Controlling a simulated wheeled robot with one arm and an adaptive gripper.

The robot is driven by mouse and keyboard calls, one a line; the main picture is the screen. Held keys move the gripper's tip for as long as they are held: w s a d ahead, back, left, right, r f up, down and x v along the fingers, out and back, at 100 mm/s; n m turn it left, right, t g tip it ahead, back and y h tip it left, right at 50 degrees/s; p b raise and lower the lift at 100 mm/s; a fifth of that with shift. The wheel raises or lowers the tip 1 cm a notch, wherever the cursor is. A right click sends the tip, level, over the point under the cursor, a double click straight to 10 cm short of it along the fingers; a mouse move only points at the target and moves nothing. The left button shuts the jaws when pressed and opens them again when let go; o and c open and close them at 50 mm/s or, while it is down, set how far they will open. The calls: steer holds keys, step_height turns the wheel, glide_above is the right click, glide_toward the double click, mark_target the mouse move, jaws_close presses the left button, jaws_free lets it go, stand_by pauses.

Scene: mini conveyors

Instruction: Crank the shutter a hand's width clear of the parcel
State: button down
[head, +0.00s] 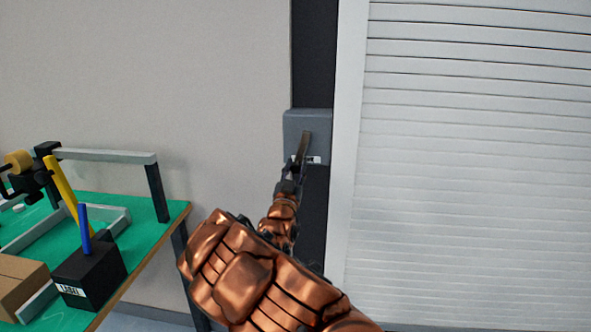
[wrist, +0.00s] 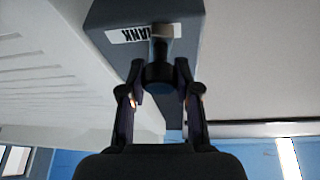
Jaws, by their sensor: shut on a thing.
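The pale slatted shutter (head: 475,160) fills the right of the head view and runs down almost to its bottom edge. A grey crank box (head: 294,124) is mounted on the dark strip left of the shutter. Its crank arm (head: 304,147) slants down and left to my gripper (head: 293,174). In the wrist view my gripper (wrist: 160,78) is shut on the dark round crank handle (wrist: 158,72), one finger on each side. The crank box (wrist: 110,22) shows a partly covered label there, upside down. No parcel shows at the shutter.
A green-topped table (head: 175,215) stands at the left. It holds a cardboard box (head: 18,282), a black labelled box (head: 92,270) with a blue stick, and a grey frame (head: 105,156) with a yellow bar. The wall between table and crank is bare.

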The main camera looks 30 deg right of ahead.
stand_by(0.3)
steer(key=shift+w+a+m+g+b, duration=0.35)
steer(key=shift+m+b, duration=0.55)
steer(key=shift+b, duration=0.2)
steer(key=shift+w+a+r+m+g+h+b, duration=0.4)
steer(key=shift+m+g+b, duration=0.2)
steer(key=shift+m, duration=0.65)
steer(key=shift+w+a+r+m+g+h+b, duration=0.25)
steer(key=shift+a+r+m+g+b, duration=0.3)
steer(key=shift+m, duration=0.75)
steer(key=shift+w+a+r+m+g+h+b, duration=0.35)
steer(key=shift+m+g+b, duration=0.35)
steer(key=shift+m, duration=0.55)
steer(key=shift+d+r, duration=0.1)
steer(key=shift+r, duration=0.05)
steer(key=c, duration=0.8)
jaws_free()
steer(key=v, duration=1.2)
